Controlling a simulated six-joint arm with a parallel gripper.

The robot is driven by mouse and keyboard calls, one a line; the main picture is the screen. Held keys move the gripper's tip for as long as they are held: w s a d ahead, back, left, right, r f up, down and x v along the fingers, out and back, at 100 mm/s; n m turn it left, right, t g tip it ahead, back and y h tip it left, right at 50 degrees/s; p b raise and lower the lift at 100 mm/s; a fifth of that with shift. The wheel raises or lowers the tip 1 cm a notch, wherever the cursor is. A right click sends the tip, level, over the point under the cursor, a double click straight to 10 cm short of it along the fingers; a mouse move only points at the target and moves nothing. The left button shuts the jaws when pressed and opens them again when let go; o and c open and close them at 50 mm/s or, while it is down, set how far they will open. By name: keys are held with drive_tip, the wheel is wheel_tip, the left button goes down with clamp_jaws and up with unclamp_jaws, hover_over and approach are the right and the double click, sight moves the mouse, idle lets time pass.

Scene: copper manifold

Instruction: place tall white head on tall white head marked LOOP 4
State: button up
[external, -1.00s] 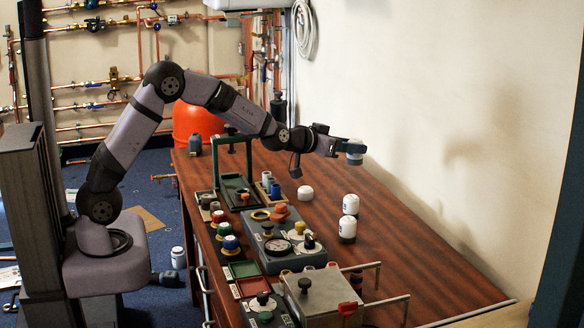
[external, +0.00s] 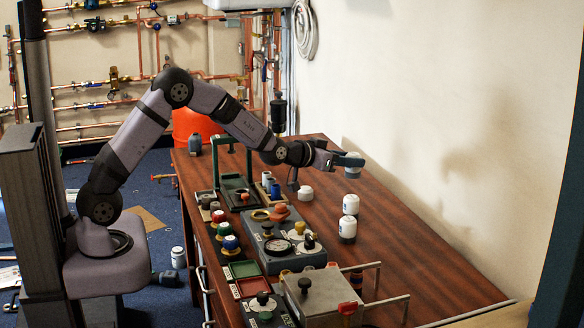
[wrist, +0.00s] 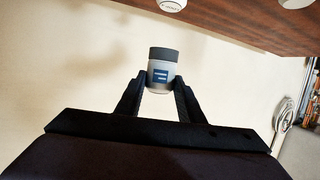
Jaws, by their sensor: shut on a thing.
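My gripper (external: 350,160) is shut on a tall white head (external: 352,171), over the far right part of the bench. In the wrist view my gripper (wrist: 160,88) has one finger on each side of this head (wrist: 162,72), which shows a blue label and a dark grey end.
Grey boxes with knobs (external: 285,250) and a green frame (external: 250,160) fill the bench's left side. The wall (external: 450,120) runs close along the right edge.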

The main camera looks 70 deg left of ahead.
drive_tip(key=shift+f, duration=1.1)
drive_tip(key=shift+f, duration=0.1)
drive_tip(key=shift+f, duration=1.75)
drive_tip(key=shift+f, duration=0.2)
drive_tip(key=o, duration=1.2)
drive_tip(key=shift+s+r, duration=0.1)
drive_tip(key=shift+r, duration=0.15)
drive_tip(key=b+v, duration=0.1)
drive_tip(key=v, duration=1.1)
